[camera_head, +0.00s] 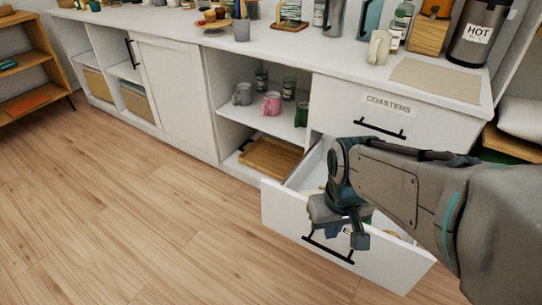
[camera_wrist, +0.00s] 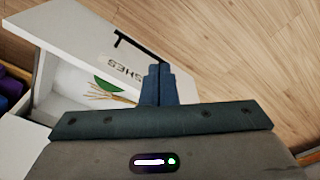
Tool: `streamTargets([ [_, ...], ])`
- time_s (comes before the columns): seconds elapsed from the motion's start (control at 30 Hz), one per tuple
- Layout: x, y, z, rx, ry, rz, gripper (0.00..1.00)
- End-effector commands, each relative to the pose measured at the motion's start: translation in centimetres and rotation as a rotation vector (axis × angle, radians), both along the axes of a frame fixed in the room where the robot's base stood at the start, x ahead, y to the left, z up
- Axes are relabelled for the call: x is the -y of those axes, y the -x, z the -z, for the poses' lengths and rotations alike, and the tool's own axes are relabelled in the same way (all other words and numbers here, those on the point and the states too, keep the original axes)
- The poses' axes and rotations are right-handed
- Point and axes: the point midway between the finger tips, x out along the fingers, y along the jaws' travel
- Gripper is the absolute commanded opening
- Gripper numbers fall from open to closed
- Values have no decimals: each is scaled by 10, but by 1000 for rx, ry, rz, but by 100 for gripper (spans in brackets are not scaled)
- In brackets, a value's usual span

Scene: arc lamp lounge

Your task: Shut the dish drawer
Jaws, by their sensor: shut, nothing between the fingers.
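The dish drawer (camera_head: 287,213) is the low white drawer at the right of the cabinet, pulled well out, with a black bar handle (camera_head: 328,249) on its front. In the wrist view its white front (camera_wrist: 78,38) carries the letters "SHES", and a green item and thin tan sticks lie inside. My gripper (camera_head: 358,240) is over the drawer front near the handle in the head view, fingers pointing down. In the wrist view its fingers (camera_wrist: 159,84) are together and empty, beside the label. I cannot tell whether they touch the front. My arm hides much of the drawer's inside.
A shut drawer labelled "COASTERS" (camera_head: 388,104) is above, under the white countertop (camera_head: 340,57). An open shelf with mugs and a wooden tray (camera_head: 270,158) is to the left. The wood floor (camera_head: 130,200) in front is clear.

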Motion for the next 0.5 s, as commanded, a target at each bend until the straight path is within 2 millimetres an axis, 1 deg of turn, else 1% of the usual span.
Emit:
streamTargets([
  [0.07, -1, -8, -2, -2, 24, -124, 0],
  [0.17, -5, -22, -2, -6, 70, -366, 0],
  [0.3, -15, -44, -1, -16, 145, -768, 0],
  [0.37, -21, -54, 0, -23, 177, -943, 0],
  [0.5, -36, -76, 4, -44, 250, -1352, 0],
])
